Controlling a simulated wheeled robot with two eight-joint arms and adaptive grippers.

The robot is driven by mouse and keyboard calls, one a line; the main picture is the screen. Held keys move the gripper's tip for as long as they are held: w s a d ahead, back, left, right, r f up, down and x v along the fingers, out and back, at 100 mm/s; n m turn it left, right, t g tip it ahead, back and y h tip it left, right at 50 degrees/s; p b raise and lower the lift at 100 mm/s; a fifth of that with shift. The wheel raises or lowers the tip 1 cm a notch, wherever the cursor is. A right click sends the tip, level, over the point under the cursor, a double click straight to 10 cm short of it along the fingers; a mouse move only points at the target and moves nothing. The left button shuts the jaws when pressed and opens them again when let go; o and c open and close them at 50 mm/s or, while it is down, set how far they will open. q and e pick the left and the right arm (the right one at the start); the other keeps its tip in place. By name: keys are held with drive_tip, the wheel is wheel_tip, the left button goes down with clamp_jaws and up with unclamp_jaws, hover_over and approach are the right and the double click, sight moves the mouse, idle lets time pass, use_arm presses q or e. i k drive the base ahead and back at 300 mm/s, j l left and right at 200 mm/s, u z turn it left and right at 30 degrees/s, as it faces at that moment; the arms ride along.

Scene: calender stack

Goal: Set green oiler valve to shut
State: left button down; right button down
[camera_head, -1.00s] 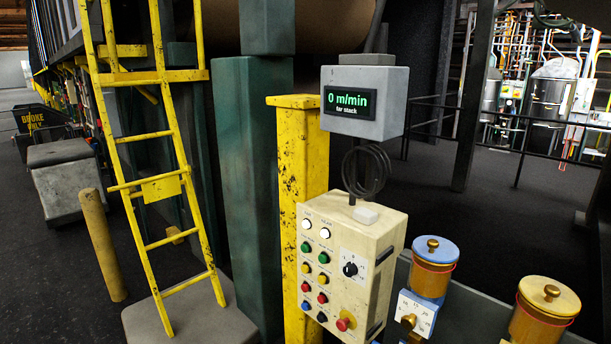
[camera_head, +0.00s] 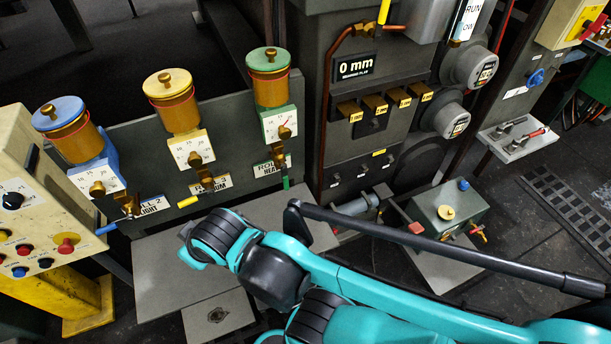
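The green oiler (camera_head: 268,80) is the rightmost of three on a grey panel, with a green lid, an amber cup and a white dial (camera_head: 280,126). Below the dial is its brass valve (camera_head: 278,157), whose green-tipped lever (camera_head: 285,183) points down. The label beside it is partly hidden by the valve. A teal and black arm of mine reaches in from the lower right, below the oilers and apart from the green lever. No gripper fingers show, so neither gripper can be seen.
A button box (camera_head: 40,200) stands left. A long dark bar (camera_head: 430,243) crosses the lower right.

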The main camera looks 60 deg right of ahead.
sight(284, 167)
drive_tip(key=z, duration=0.45)
drive_tip(key=k+z, duration=0.1)
drive_tip(key=z, duration=0.3)
drive_tip(key=l+z, duration=0.1)
drive_tip(key=z, duration=0.35)
drive_tip(key=k+l+z, duration=0.1)
drive_tip(key=z, duration=0.35)
